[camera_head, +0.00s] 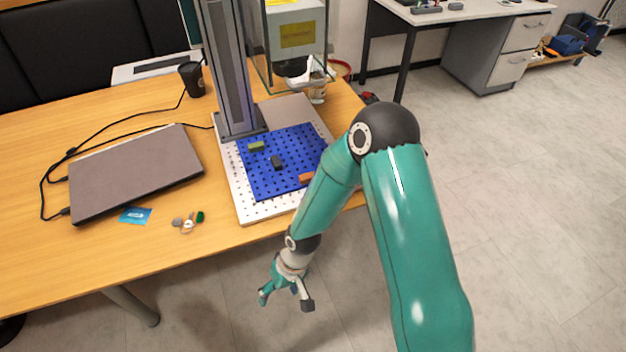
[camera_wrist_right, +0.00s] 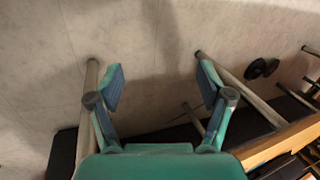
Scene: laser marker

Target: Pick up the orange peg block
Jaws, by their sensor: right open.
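The orange peg block (camera_head: 306,179) sits on the blue pegboard (camera_head: 262,187), near its right front edge and partly beside my right arm in the head view. A green block (camera_head: 256,146) and a dark block (camera_head: 277,162) also sit on the board. My right gripper (camera_head: 285,299) is open and empty, in front of the table edge and apart from the orange block. In the right wrist view the open fingers (camera_wrist_right: 160,87) have only floor and furniture legs between and behind them. My left gripper is not in view.
The board lies on a white perforated plate (camera_head: 257,212) under the marker's column (camera_head: 226,70) and head. A closed laptop (camera_head: 137,172), cables, a blue card (camera_head: 135,215) and small items (camera_head: 187,222) lie to the left. A black cup (camera_head: 191,78) stands behind.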

